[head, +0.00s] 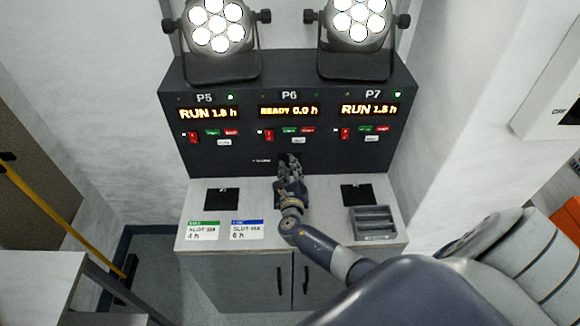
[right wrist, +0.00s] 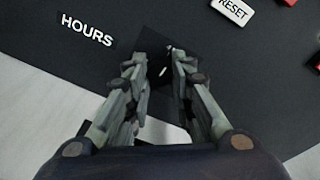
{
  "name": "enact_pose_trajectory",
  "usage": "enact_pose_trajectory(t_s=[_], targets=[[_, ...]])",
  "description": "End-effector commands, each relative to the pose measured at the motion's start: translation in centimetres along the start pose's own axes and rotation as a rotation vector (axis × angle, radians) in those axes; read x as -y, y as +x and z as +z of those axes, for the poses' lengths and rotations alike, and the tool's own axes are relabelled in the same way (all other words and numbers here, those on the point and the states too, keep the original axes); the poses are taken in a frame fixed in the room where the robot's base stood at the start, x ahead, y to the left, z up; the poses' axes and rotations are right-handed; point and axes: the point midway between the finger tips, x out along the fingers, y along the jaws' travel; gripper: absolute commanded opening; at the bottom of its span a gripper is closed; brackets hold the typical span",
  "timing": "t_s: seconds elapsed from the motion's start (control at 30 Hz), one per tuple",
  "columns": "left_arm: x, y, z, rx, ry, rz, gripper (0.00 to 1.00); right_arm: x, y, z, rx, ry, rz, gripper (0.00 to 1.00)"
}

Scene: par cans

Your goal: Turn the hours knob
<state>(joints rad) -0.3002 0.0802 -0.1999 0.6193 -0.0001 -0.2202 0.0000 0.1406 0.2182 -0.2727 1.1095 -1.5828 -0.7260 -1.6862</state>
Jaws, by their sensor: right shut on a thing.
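The hours knob (right wrist: 166,75) is dark with a short white mark, just right of the white HOURS label (right wrist: 87,29) in the right wrist view. My right gripper (right wrist: 162,66) is shut on it, one finger on each side. In the head view my right gripper (head: 289,164) is against the lower middle of the dark panel and hides the knob. The P6 display (head: 289,111) above it reads READY 0.0 h. My left gripper is not in view.
The P5 display (head: 209,114) and P7 display (head: 369,110) seem to read RUN 1.8 h, below lit lamps. On the counter are a green-topped card (head: 202,231) marked 4 h, a blue-topped card (head: 247,229) marked 6 h and a grey tray (head: 373,237). A RESET button (right wrist: 232,10) is near the knob.

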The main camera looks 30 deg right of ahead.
Motion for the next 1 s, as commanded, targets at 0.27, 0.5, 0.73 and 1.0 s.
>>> enact_pose_trajectory(t_s=[0.27, 0.5, 0.73, 1.0], targets=[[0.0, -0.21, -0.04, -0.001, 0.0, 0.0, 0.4, 0.03, 0.03, -0.01, -0.002, -0.03, -0.003, 0.0], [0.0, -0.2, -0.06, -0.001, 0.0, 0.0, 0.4, 0.02, 0.03, 0.0, -0.002, -0.029, -0.003, 0.0], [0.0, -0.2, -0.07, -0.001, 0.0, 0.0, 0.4, 0.01, 0.03, 0.01, -0.001, -0.028, -0.003, 0.43], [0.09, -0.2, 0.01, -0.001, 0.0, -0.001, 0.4, -0.01, -0.07, 0.0, -0.002, -0.028, -0.002, 0.43]])
